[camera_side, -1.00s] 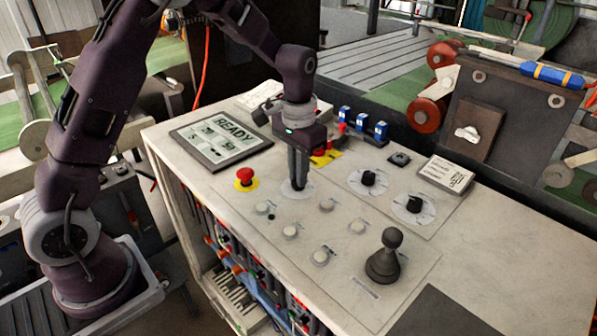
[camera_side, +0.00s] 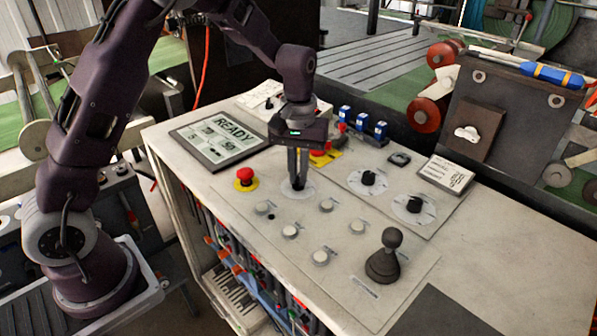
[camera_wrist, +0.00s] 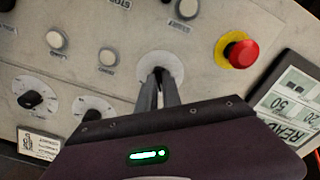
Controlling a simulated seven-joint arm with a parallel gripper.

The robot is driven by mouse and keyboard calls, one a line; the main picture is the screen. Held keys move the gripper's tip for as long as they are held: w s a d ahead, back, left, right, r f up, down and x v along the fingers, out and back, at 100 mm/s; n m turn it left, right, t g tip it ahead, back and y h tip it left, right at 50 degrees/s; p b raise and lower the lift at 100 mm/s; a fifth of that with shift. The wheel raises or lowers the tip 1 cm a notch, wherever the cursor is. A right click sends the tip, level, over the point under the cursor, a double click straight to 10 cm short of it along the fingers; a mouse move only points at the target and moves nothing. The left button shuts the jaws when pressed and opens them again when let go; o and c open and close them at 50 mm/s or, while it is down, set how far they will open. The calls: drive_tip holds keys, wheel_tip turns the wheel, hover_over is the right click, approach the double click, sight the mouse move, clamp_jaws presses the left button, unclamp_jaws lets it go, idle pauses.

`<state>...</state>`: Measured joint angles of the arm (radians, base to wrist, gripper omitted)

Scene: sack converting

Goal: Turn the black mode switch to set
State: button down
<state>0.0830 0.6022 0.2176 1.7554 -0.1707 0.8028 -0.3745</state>
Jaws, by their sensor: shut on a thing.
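The black mode switch (camera_wrist: 158,72) sits on a round pale plate (camera_side: 303,194) on the sloped panel, right of the red emergency button. My gripper (camera_side: 298,184) points down at it, with the fingertips at panel height. In the wrist view my gripper (camera_wrist: 161,80) has its two fingers close together on either side of the switch, shut on it. The fingers cover most of the switch, so its pointer and the set mark cannot be read.
A red emergency button (camera_side: 245,175) stands close by on the left. Two black dials (camera_side: 368,178) (camera_side: 414,204) and a black lever (camera_side: 385,262) stand to the right. Several white push buttons (camera_side: 326,206) lie in front. A display (camera_side: 222,138) reads READY.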

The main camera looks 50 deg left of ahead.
sight(298, 177)
drive_tip(key=shift+n, duration=1)
drive_tip(key=c, duration=1.5)
unclamp_jaws()
wheel_tip(298, 177, up, 7)
drive_tip(key=shift+r, duration=0.1)
